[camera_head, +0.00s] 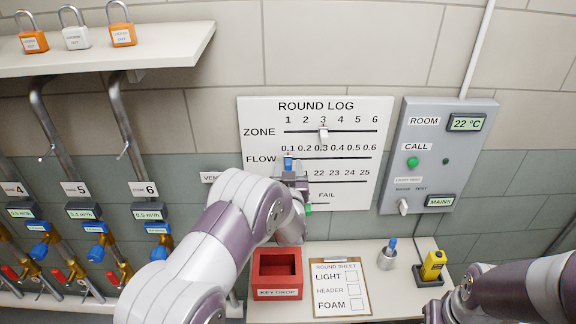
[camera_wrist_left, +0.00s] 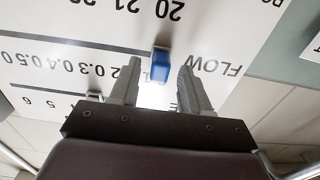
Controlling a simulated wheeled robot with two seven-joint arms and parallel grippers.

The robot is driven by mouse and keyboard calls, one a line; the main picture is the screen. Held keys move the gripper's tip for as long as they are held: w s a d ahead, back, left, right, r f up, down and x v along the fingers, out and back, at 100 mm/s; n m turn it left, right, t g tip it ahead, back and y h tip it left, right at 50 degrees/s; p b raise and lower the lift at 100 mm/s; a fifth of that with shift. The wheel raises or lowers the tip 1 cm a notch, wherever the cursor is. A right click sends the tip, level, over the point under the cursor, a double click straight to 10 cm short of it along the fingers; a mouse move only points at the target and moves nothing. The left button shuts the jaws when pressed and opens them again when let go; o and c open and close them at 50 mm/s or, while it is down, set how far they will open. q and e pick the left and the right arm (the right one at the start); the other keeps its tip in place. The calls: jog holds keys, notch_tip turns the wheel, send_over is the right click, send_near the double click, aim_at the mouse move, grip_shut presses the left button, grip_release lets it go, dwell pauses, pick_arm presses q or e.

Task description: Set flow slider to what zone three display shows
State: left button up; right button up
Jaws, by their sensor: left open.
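The ROUND LOG board (camera_head: 375,113) hangs on the wall. Its blue flow slider knob (camera_head: 288,163) stands at the left end of the FLOW row, near 0.1. In the wrist view the blue knob (camera_wrist_left: 161,65) shows between the two fingertips of my left gripper (camera_wrist_left: 160,77), which is open with gaps on both sides. In the head view my left gripper (camera_head: 291,174) is in front of the board, its arm hiding the board's lower left. The white zone slider (camera_head: 323,133) stands at 3. The zone three display is not in view. My right gripper (camera_head: 440,311) shows only partly at the lower right.
Displays under labels 4, 5 (camera_head: 83,211) and 6 are on the left, above blue-handled valves. A grey panel (camera_head: 437,156) is right of the board. Below is a ledge with a red key drop box (camera_head: 276,293), a clipboard (camera_head: 340,304) and a yellow device (camera_head: 432,265).

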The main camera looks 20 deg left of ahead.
aim_at(321, 157)
pick_arm(q)
jog(key=shift+w+f, duration=0.2)
jog(key=shift+w, duration=0.1)
grip_shut()
jog(key=w+d+b, duration=0.1)
jog(key=d, duration=0.2)
jog(key=d+b, duration=0.1)
jog(key=d, duration=0.2)
jog(key=w+d+b, duration=0.1)
jog(key=d+b, duration=0.1)
jog(key=shift+w+d, duration=0.3)
jog(key=shift+d, duration=0.1)
jog(key=shift+a, duration=0.1)
grip_release()
jog(key=shift+r, duration=0.1)
jog(key=shift+s, duration=0.2)
